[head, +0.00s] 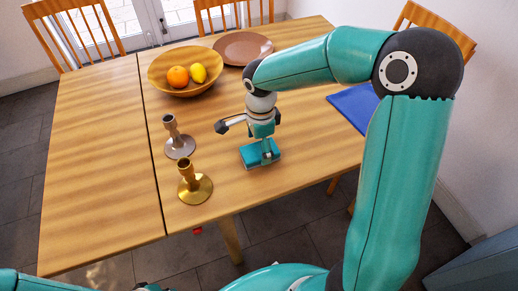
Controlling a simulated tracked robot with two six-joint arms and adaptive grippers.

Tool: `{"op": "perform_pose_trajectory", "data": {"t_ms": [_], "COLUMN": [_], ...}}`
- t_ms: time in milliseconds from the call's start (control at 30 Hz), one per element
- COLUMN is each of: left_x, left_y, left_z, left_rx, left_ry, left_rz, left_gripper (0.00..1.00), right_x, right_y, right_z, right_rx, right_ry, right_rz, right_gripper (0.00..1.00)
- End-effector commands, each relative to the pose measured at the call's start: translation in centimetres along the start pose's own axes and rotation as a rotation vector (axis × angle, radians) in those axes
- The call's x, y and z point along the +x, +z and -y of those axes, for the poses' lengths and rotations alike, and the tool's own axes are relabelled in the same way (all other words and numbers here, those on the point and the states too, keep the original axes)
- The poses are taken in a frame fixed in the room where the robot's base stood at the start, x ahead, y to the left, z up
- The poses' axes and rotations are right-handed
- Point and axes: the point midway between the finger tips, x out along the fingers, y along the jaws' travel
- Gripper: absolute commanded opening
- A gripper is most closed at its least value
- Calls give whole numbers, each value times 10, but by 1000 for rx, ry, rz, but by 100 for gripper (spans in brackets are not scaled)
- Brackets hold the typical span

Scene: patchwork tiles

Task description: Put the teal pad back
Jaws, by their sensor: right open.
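The teal pad (249,158) lies flat on the wooden table near its front edge, right of the two candlesticks. My right gripper (252,138) is open just above the pad, with its fingers spread. Its lower parts overlap the pad in the head view, so part of the pad's top is hidden. I cannot tell whether the fingers touch the pad. Part of my left arm shows at the lower left edge, but its gripper is not in view.
A silver candlestick (181,146) and a brass candlestick (196,189) stand left of the pad. Behind are a wooden bowl (160,83) with an orange and a lemon, and a brown plate (243,47). A blue mat (356,107) lies at right, partly behind my arm. The table's left side (95,160) is clear.

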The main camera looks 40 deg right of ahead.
Motion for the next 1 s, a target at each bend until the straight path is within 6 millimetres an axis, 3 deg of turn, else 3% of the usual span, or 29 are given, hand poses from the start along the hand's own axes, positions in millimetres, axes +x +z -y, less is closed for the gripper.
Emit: {"op": "perform_pose_trajectory", "data": {"t_ms": [200, 433, 600, 1000], "left_x": [-5, -8, -9, -9], "left_y": [0, 0, 0, 0], "left_z": [-2, -3, -3, -3], "left_rx": [0, 0, 0, 0], "left_ry": [0, 0, 0, 0], "left_rz": [0, 0, 0, 0], "left_gripper": [0, 0, 0, 0], "right_x": [-48, -84, -94, -94], "right_y": [1, 0, 0, 0], "right_z": [1, 1, 0, 0], "right_rx": [-1, -2, -1, -2], "right_ry": [-6, -2, 0, 0], "right_rz": [1, 1, 1, 1], "right_gripper": [89, 89, 89, 89]}}
